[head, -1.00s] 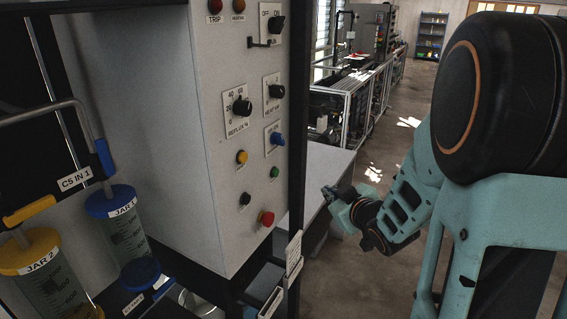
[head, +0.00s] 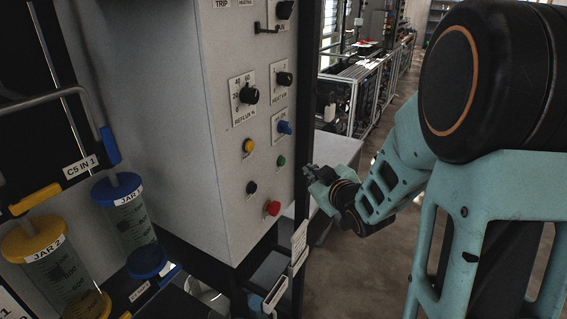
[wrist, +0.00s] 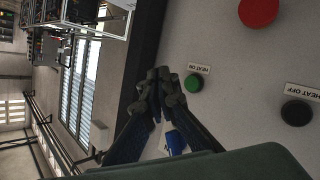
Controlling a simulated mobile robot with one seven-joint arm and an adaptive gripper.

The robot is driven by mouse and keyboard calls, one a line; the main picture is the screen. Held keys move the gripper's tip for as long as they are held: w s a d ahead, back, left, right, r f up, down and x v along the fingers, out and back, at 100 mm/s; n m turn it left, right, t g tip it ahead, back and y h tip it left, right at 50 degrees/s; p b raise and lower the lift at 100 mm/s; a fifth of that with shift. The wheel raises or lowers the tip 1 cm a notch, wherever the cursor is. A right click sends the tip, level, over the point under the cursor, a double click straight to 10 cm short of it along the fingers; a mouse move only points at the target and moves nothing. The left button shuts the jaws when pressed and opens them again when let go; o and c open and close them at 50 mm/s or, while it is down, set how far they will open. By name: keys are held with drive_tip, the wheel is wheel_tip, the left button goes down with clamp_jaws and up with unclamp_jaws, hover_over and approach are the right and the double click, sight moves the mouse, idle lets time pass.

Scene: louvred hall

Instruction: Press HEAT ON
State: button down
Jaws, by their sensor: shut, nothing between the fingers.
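The HEAT ON button is the green round button (wrist: 194,82) with a HEAT ON label (wrist: 200,68) beside it in the wrist view. In the head view the same green button (head: 281,161) sits on the grey panel face, below the blue knob. My gripper (head: 310,172) is shut and empty, to the right of the button and slightly below it in the head view. In the wrist view my fingertips (wrist: 163,84) are together just left of the green button. I cannot tell how far they stand off the panel.
The black HEAT OFF button (wrist: 296,112) and a red button (wrist: 258,10) are on the same panel. The blue knob (head: 285,128) and yellow button (head: 248,146) are close by. A dark upright post (head: 301,130) edges the panel. Two jars (head: 125,205) stand at left.

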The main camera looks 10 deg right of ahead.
sight(282, 162)
drive_tip(key=shift+w+a+b, duration=0.4)
drive_tip(key=shift+w+a, duration=0.3)
drive_tip(key=shift+a, duration=0.25)
drive_tip(key=shift+w+a+b, duration=0.35)
drive_tip(key=shift+w+a, duration=0.35)
drive_tip(key=shift+a, duration=0.25)
drive_tip(key=shift+w+a+b, duration=0.2)
drive_tip(key=shift+a+b, duration=0.15)
drive_tip(key=shift+b, duration=0.1)
drive_tip(key=shift+w+a+b, duration=0.25)
drive_tip(key=shift+a+b, duration=0.1)
drive_tip(key=shift+b, duration=0.05)
idle(0.6)
idle(0.3)
drive_tip(key=shift+s+d, duration=0.5)
drive_tip(key=shift+d, duration=0.2)
